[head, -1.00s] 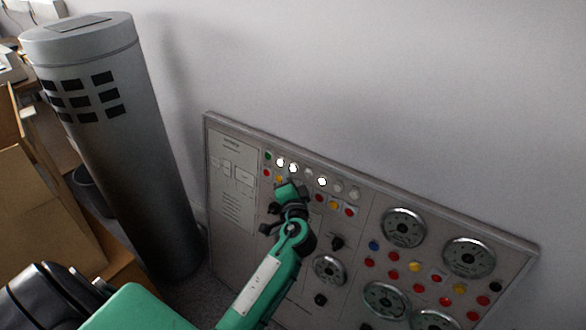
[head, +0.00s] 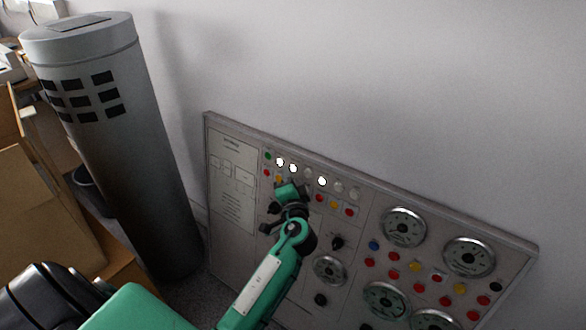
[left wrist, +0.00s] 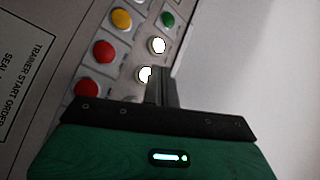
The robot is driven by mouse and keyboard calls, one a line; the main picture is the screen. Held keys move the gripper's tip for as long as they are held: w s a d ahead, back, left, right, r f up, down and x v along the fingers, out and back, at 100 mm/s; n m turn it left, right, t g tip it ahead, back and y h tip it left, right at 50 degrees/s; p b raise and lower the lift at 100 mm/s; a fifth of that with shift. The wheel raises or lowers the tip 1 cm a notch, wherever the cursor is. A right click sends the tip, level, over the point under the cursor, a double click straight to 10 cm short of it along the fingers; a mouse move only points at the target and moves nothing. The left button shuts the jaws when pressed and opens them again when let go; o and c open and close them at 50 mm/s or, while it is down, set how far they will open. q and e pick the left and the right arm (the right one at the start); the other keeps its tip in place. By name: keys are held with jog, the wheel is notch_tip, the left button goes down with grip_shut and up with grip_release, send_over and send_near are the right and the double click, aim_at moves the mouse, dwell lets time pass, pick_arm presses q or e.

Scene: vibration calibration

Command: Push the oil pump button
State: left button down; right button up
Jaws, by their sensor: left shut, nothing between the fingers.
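The grey control panel (head: 236,262) leans against the wall, with rows of coloured buttons, knobs and gauges. Along its top left run a green button (head: 268,156) and several lit white lamps (head: 322,181). I cannot read which button is the oil pump one. My left gripper (left wrist: 160,72) is shut and empty, close to the panel at the upper button rows. In the left wrist view its tips are beside a lit white lamp (left wrist: 144,74); whether they touch the panel I cannot tell. Red buttons (left wrist: 104,51) and a yellow button (left wrist: 121,19) show left of the tips. My right gripper is not in view.
A tall grey cylinder (head: 150,170) stands left of the panel. A cardboard box (head: 40,200) is at the far left. Pressure gauges (head: 404,228) fill the panel's right side. The wall above the panel is clear.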

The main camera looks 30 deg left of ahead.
pick_arm(q)
jog(key=shift+w+f, duration=0.1)
jog(key=shift+w, duration=0.25)
jog(key=shift+w+b, duration=0.35)
jog(key=shift+b, duration=0.1)
dwell(0.5)
jog(key=shift+s, duration=0.75)
jog(key=shift+s, duration=0.1)
jog(key=s, duration=0.2)
jog(key=s+r+p, duration=0.1)
jog(key=s, duration=0.1)
jog(key=shift+s+a+r, duration=0.1)
jog(key=shift+s+a, duration=0.1)
jog(key=shift+s, duration=0.15)
jog(key=shift+s, duration=0.1)
dwell(0.6)
